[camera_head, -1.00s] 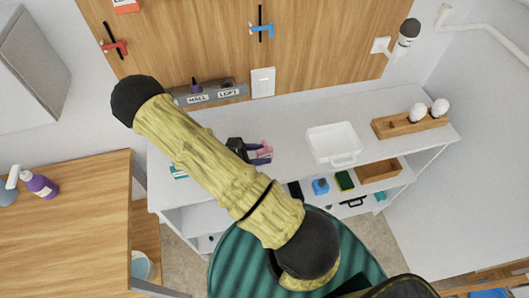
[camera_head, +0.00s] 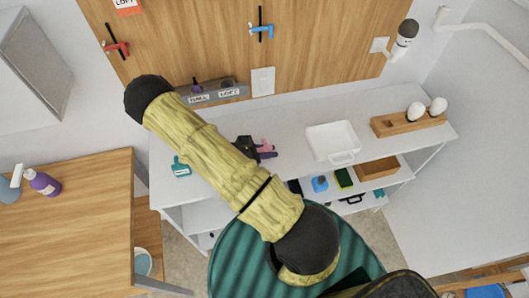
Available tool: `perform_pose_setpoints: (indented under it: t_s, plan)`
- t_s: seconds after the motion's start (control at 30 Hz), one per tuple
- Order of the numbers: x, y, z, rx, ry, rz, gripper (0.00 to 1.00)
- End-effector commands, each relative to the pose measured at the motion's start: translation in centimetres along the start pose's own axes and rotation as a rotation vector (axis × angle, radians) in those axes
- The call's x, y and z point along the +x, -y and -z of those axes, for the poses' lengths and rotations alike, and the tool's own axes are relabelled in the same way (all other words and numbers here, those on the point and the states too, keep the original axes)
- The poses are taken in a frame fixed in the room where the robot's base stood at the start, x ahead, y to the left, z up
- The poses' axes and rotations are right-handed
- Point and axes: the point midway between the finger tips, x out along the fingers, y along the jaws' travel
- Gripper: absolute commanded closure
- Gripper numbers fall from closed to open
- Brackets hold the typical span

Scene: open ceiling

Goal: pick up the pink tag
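The pink tag (camera_head: 267,144) is a small pink shape on or just above the white shelf top, left of the white tray. My gripper (camera_head: 264,152) is a small dark shape right beside it, and it partly overlaps the tag. My yellow-sleeved arm hides part of the gripper's wrist. Whether the fingers are open or closed on the tag is too small to tell. I cannot tell whether the tag touches the shelf.
A teal tag (camera_head: 181,169) lies left of my arm on the white shelf unit (camera_head: 290,127). A white tray (camera_head: 333,128) and a wooden block with white bulbs (camera_head: 385,126) stand to the right. The grey HALL/LOFT holder (camera_head: 240,90) is behind.

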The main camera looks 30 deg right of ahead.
Motion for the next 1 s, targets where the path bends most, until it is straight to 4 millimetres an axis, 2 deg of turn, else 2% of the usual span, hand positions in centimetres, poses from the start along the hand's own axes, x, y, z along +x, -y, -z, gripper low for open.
perform_pose_setpoints:
  t_s: [0.47, 0.67, 1.0]
  plan:
    - [-0.3, -0.1, -0.6, 0.001, 0.0, -0.001, 1.0]
    - [-1.1, -0.1, -2.6, 0.003, -0.001, -0.001, 1.0]
    - [-3.1, 0.0, -7.5, 0.003, -0.002, -0.001, 1.0]
